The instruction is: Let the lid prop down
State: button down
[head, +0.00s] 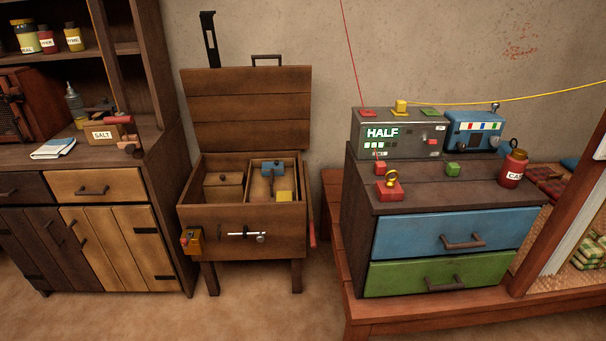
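A wooden chest (240,218) on legs stands in the middle with its lid (250,108) raised upright against the wall. A black slotted bar (209,40) stands up behind the lid's left end. A thin bar with a red end (312,232) runs down the chest's right side. I cannot tell which of these is the lid prop. A dark handle (267,60) is on the lid's top edge. Inside the chest are a blue block (271,168), a yellow block (284,196) and a small wooden box lid (223,179). My gripper is not in view.
A cupboard (104,225) stands close at left. A drawer unit (440,235) on a low wooden platform (355,310) stands at right. The floor in front is clear.

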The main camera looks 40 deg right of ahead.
aim_at(311, 217)
jog(key=i, duration=0.95)
jog(key=z, duration=0.05)
